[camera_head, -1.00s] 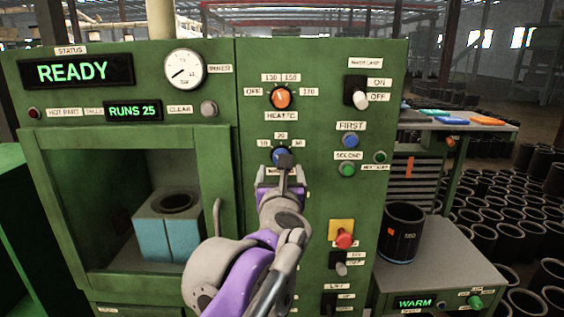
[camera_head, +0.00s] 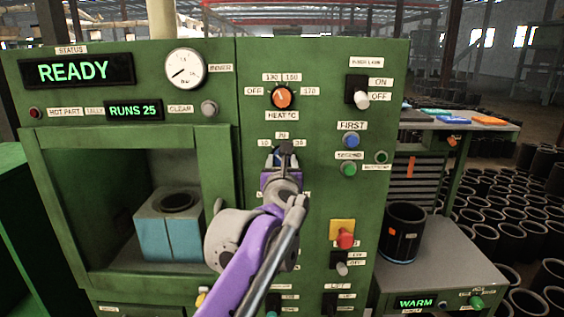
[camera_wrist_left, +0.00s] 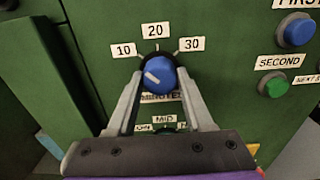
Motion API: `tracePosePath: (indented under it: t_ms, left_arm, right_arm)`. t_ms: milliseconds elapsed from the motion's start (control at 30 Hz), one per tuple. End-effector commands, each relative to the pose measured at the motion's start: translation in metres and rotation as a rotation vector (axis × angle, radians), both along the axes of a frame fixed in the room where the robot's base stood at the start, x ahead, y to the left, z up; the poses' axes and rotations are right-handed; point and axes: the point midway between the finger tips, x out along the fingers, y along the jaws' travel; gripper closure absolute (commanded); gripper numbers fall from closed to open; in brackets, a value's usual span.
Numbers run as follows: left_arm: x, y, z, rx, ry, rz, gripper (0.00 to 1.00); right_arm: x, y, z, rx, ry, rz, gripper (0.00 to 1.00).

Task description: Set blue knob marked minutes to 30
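The blue minutes knob (camera_wrist_left: 160,75) is on the green panel, below the labels 10 (camera_wrist_left: 123,50), 20 (camera_wrist_left: 155,30) and 30 (camera_wrist_left: 191,44). Its white mark lies on its left side, nearest the 10 side. My left gripper (camera_wrist_left: 160,71) is open, with one finger on each side of the knob; slim gaps seem to show, and contact cannot be told. In the head view my left gripper (camera_head: 286,148) covers most of the knob. My right gripper is not in view.
The orange heat knob (camera_head: 282,97) sits above the minutes knob. The blue FIRST button (camera_head: 351,141) and green SECOND button (camera_head: 348,169) are to its right. A red button (camera_head: 345,240) is lower right. An open chamber with a blue block (camera_head: 168,237) is at left.

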Motion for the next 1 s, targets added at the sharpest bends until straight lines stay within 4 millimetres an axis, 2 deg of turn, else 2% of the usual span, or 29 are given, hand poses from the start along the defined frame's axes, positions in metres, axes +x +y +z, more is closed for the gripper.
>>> tracePosePath:
  t_ms: [33,200,567,1000]
  left_arm:
    - [0.0,0.0,0.0,0.0,0.0,0.0,0.71]
    - [0.0,0.0,0.0,0.0,0.0,0.0,1.0]
    - [0.0,0.0,0.001,0.053,0.0,0.0,1.0]
    - [0.0,0.001,0.003,0.393,-0.001,0.0,1.0]
  right_arm:
    - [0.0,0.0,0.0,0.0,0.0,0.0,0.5]
    - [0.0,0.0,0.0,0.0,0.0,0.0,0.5]
    - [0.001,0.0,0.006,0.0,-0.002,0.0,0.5]
    - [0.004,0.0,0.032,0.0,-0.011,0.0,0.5]
